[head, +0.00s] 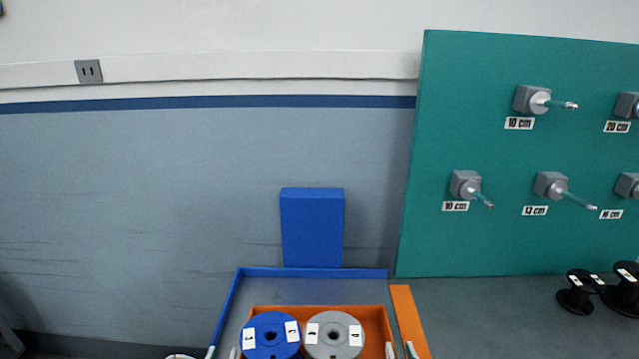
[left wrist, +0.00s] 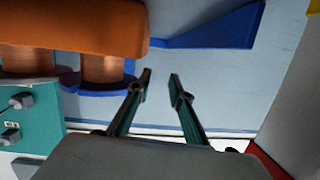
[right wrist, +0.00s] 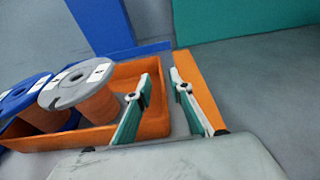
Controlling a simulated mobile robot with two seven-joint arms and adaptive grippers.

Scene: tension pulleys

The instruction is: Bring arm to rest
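My left gripper (head: 222,353) shows only its fingertips at the bottom edge of the head view, by the left side of the orange tray. In the left wrist view (left wrist: 160,85) its fingers stand apart with nothing between them. My right gripper (head: 401,351) shows its fingertips at the bottom edge, by the tray's right side and the orange strip (head: 409,320). In the right wrist view (right wrist: 164,95) its fingers are also apart and empty. Most of both arms is hidden below the head view.
The orange tray (head: 345,310) holds a blue spool (head: 260,343) and a grey spool (head: 324,346), both with copper-coloured winding. A blue block (head: 312,227) stands behind. A green board (head: 490,150) with pegs is at right. Black spools (head: 575,298) stand below it.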

